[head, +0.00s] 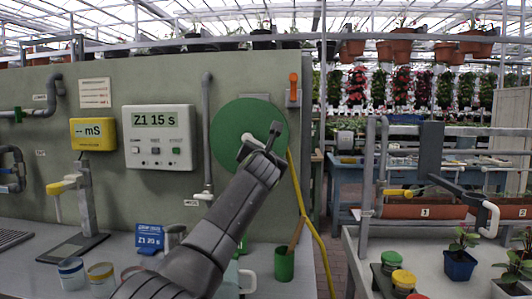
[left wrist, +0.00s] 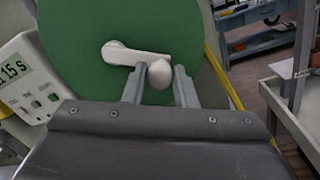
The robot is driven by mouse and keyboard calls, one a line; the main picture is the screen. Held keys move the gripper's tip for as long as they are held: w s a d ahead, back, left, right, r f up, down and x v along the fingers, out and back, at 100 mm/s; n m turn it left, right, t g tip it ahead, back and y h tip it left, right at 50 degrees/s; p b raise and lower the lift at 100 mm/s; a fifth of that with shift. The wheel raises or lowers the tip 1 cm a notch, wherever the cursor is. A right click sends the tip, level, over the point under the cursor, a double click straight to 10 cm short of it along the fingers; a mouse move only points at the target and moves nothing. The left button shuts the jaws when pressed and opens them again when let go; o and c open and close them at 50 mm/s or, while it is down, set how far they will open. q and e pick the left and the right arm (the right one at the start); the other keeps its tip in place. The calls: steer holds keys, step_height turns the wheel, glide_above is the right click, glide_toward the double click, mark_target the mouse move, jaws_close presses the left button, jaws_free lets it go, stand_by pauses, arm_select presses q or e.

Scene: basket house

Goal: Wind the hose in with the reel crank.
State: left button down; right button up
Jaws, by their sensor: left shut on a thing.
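The green hose reel (head: 226,124) is mounted on the grey-green panel, and its round face fills much of the left wrist view (left wrist: 75,40). A white crank (left wrist: 122,53) runs from the reel's hub to a rounded knob (left wrist: 159,74). My left gripper (head: 262,145) is at the reel, and in the left wrist view its two fingers (left wrist: 159,80) are shut on the knob, to the right of the hub. The yellow hose (head: 307,210) hangs from the reel's right side down past the bench. My right gripper is not in view.
A white controller (head: 158,138) reading "Z1 15 s" and a yellow meter (head: 93,134) are on the panel at left. A green cup (head: 284,265) and several jars stand on the bench (head: 27,238). A bench with potted plants (head: 460,262) stands at right, beyond an aisle.

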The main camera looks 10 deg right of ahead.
arm_select(q)
steer(key=shift+w+a, duration=0.2)
steer(key=shift+a, duration=0.15)
stand_by(0.6)
